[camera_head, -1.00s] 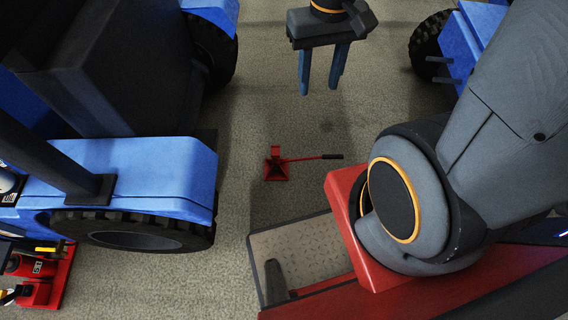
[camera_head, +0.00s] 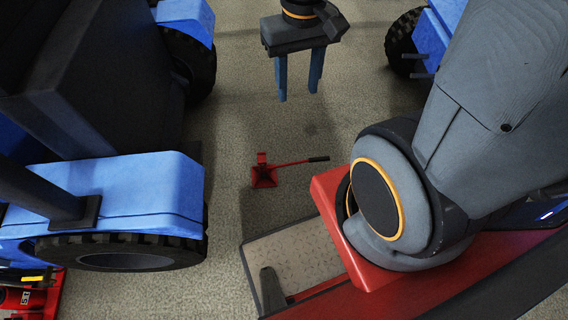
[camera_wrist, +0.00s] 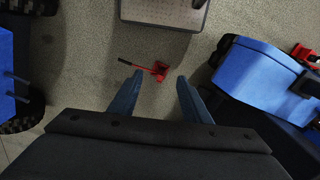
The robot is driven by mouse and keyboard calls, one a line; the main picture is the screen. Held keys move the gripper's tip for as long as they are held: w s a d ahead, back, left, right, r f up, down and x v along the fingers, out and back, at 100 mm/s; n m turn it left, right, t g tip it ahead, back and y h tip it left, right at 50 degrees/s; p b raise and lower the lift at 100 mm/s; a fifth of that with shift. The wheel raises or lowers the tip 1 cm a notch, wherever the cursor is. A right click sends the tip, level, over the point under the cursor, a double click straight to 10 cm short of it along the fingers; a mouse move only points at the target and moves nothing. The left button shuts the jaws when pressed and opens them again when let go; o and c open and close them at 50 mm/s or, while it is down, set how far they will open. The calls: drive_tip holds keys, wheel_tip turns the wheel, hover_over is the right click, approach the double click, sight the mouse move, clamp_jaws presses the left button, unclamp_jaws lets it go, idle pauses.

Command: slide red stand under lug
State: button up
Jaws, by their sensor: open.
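The red stand (camera_head: 264,177) is small, with a square base, a short upright post and a long thin handle with a black grip pointing right. It stands on the floor in the gap beside a blue tractor (camera_head: 110,190). It also shows in the wrist view (camera_wrist: 160,70), above the gap between my fingers. The fingers also show in the wrist view (camera_wrist: 157,95). I cannot make out the lug in these frames.
A second blue machine (camera_head: 430,45) with a dark tyre stands at the upper right. Red equipment (camera_head: 30,298) sits at the lower left. My own base platform is at the lower middle. The carpeted floor between the two machines is clear around the stand.

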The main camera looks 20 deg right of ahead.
drive_tip(key=m+t+y+b, duration=0.1)
drive_tip(key=m+y+b, duration=0.3)
drive_tip(key=m+b, duration=2.75)
approach(322, 158)
drive_tip(key=n+b, duration=0.3)
drive_tip(key=f+n+b, duration=0.1)
drive_tip(key=n+b, duration=0.2)
drive_tip(key=n, duration=0.1)
drive_tip(key=a+f+n+b, duration=0.1)
drive_tip(key=n+b, duration=0.2)
drive_tip(key=b, duration=0.1)
drive_tip(key=shift+w+f+n, duration=0.15)
drive_tip(key=shift+w+n, duration=0.1)
drive_tip(key=b+x, duration=0.4)
drive_tip(key=b, duration=0.1)
drive_tip(key=shift+f, duration=0.4)
drive_tip(key=shift+b+x, duration=1.1)
drive_tip(key=shift+x, duration=0.9)
drive_tip(key=shift+a, duration=0.1)
clamp_jaws()
